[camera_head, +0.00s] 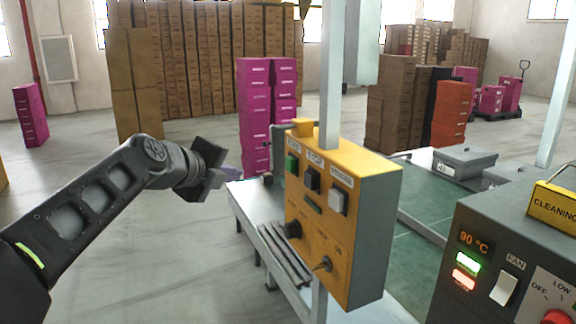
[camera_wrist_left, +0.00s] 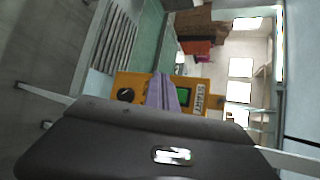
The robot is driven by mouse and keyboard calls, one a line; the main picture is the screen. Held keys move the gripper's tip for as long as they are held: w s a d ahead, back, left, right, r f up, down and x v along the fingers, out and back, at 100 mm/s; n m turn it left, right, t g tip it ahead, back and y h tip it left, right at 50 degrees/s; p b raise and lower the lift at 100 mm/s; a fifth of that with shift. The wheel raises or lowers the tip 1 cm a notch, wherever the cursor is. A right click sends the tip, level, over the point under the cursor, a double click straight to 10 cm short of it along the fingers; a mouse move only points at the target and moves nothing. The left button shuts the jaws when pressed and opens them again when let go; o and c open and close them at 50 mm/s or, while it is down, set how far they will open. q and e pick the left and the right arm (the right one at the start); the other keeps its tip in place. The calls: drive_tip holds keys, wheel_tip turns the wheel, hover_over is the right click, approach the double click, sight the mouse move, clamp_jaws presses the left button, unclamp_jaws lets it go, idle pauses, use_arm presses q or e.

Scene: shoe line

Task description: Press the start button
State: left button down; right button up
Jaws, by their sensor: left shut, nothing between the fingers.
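The yellow control box (camera_head: 350,205) stands right of centre in the head view. Its green start button (camera_head: 292,164) is at the upper left of its face, below a small label. My left gripper (camera_head: 231,172) is shut and empty, to the left of the box and apart from the button in the head view. In the left wrist view the shut fingers (camera_wrist_left: 163,92) point at the box, between a black knob and the green button (camera_wrist_left: 184,96), beside the START label (camera_wrist_left: 200,97). My right gripper is out of view.
A black button (camera_head: 312,179) and a white button (camera_head: 338,202) sit beside the green one. A black knob (camera_head: 292,229) and a toggle switch (camera_head: 323,264) are lower. A grey panel (camera_head: 500,265) with a temperature display stands at right. A conveyor (camera_head: 415,240) runs behind the box.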

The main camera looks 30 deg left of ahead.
sight(290, 164)
use_arm(q)
drive_tip(key=w+d+p, duration=0.5)
drive_tip(key=w+p, duration=0.1)
drive_tip(key=w, duration=0.1)
drive_tip(key=shift+w+p, duration=0.15)
drive_tip(key=shift+p, duration=0.25)
drive_tip(key=shift+w+d, duration=0.1)
drive_tip(key=shift+d, duration=0.05)
idle(1.9)
drive_tip(key=shift+w+d, duration=0.15)
drive_tip(key=shift+w, duration=0.1)
